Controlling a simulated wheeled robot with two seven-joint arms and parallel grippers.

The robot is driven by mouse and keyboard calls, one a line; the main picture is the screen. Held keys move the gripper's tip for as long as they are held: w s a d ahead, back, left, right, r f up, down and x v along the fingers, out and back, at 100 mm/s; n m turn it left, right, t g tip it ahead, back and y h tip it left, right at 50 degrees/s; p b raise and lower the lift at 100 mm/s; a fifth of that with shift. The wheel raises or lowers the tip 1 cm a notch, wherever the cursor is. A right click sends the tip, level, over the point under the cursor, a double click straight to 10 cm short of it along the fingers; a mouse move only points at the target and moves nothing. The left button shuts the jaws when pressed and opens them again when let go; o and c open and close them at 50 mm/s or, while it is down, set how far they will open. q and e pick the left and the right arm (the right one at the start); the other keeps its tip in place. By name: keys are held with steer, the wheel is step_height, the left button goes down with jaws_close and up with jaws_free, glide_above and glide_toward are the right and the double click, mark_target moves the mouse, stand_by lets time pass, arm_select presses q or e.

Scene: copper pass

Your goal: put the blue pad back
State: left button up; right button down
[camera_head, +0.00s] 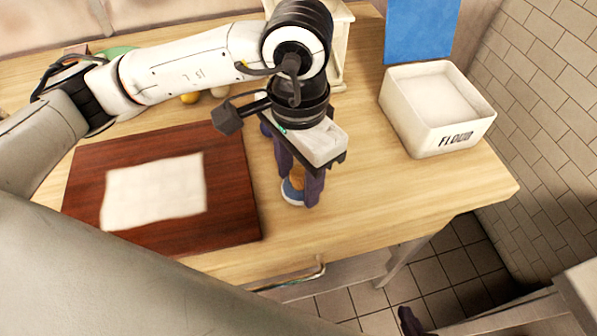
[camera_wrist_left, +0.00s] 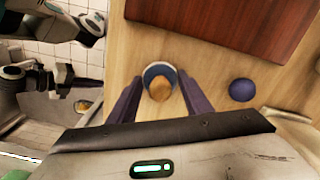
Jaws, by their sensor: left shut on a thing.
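The blue pad (camera_head: 291,190) is a small round piece with a blue and white body and an orange-brown knob on top. It also shows in the left wrist view (camera_wrist_left: 160,82). My left gripper (camera_head: 300,186) points down and is shut on it, with a dark purple finger on each side. It is close to the tabletop; I cannot tell whether it touches. A dark blue disc (camera_wrist_left: 242,89) lies on the table beside the gripper, on its far side from the front edge. My right gripper (camera_wrist_left: 68,76) is away from the table; its fingers are unclear.
A dark red-brown board (camera_head: 225,180) with a whitish cloth (camera_head: 155,187) lies left of the gripper. A white flour box (camera_head: 437,108) stands at the back right before a blue sheet (camera_head: 420,30). The wooden tabletop (camera_head: 400,190) is clear at the front right.

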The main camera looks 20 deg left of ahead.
mark_target(299, 173)
arm_select(q)
steer(key=shift+f+b, duration=0.2)
steer(key=shift+b, duration=0.15)
steer(key=o, duration=1)
steer(key=shift+r, duration=0.1)
step_height(299, 173, up, 12)
steer(key=shift+r, duration=0.15)
